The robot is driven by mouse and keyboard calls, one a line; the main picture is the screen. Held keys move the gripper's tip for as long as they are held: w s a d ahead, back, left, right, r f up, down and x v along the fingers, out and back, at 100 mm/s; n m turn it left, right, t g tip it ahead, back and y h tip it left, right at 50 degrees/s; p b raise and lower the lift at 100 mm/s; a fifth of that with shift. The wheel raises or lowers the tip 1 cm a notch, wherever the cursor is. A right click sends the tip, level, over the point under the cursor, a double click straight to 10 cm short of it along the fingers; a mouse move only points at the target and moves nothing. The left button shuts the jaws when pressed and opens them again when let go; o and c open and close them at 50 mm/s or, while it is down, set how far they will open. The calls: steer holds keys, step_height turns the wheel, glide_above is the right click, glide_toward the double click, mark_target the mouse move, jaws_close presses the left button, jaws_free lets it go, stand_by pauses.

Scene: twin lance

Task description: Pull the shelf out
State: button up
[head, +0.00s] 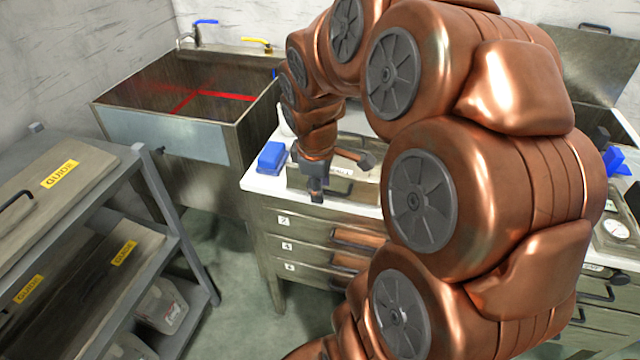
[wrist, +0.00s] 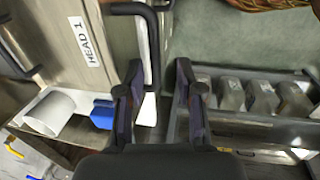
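A grey drawer cabinet (head: 300,238) with numbered fronts and a white top stands at the middle of the head view. My gripper (head: 313,190) is at its top front edge, pointing down. In the wrist view my gripper (wrist: 160,72) is open, its fingers apart. A grey metal panel labelled HEAD 1 (wrist: 100,75) lies to the left, with a black bar handle (wrist: 154,50). The bar appears between the fingertips, nearer the left finger; I cannot tell whether it is at their depth. Nothing is gripped. My arm hides much of the cabinet's right side.
A metal sink (head: 165,135) is behind. A blue block (head: 271,157) sits on the cabinet top. Green floor (head: 225,260) is open between rack and cabinet. The wrist view shows several pale containers (wrist: 262,97) at right.

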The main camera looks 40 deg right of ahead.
steer(key=shift+r, duration=0.15)
step_height(320, 180, up, 12)
steer(key=s+a, duration=0.1)
steer(key=a, duration=0.1)
steer(key=shift+f, duration=0.25)
steer(key=shift+s, duration=0.1)
stand_by(0.6)
steer(key=s+a+f+m+g+y+p, duration=0.1)
steer(key=s+a+m+g+p, duration=0.2)
steer(key=s+a+m+p, duration=0.3)
steer(key=s+a+p, duration=0.5)
steer(key=s+a, duration=0.4)
steer(key=a, duration=0.2)
steer(key=shift+a+y, duration=0.15)
steer(key=shift+y, duration=0.25)
stand_by(0.6)
